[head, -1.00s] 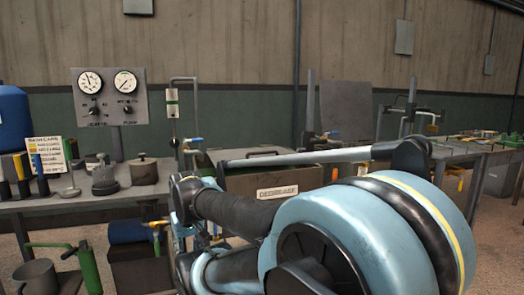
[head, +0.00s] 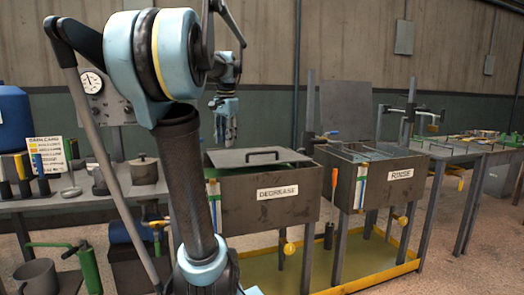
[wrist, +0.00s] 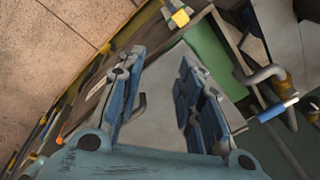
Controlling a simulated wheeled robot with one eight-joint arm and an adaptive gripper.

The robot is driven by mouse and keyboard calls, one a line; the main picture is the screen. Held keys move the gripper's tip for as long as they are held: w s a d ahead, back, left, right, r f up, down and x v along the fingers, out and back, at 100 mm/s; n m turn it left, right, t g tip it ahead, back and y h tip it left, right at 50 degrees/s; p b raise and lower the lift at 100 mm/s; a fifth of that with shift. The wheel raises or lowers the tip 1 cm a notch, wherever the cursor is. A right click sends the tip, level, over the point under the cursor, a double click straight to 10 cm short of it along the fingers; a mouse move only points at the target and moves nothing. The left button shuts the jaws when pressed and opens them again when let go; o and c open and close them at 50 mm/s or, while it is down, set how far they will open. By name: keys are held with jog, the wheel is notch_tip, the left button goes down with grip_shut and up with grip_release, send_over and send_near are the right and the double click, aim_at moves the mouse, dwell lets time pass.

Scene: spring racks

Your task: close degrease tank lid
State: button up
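The degrease tank (head: 265,212) is a dark grey box with a white DEGREASE label. Its flat grey lid (head: 235,158), with a dark bar handle (head: 262,154), lies nearly level over the tank top.
The rinse tank (head: 375,180) stands to the right, with an upright grey panel (head: 345,108) behind it. A yellow-edged tray (head: 365,280) lies below. A pipe with a blue-handled valve (wrist: 275,108) is near my gripper.

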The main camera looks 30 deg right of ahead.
jog(key=w+d+r+m, duration=0.1)
jog(key=d+r+m, duration=0.35)
jog(key=d, duration=0.45)
jog(key=w+d+r+m, duration=0.1)
jog(key=d+r+m, duration=0.3)
jog(key=d, duration=0.6)
jog(key=shift+n, duration=0.65)
jog(key=f, duration=0.5)
jog(key=w+f, duration=0.1)
jog(key=f, duration=1)
jog(key=shift+w+d, duration=0.2)
jog(key=shift+w, duration=0.2)
jog(key=shift+c, duration=0.5)
grip_shut()
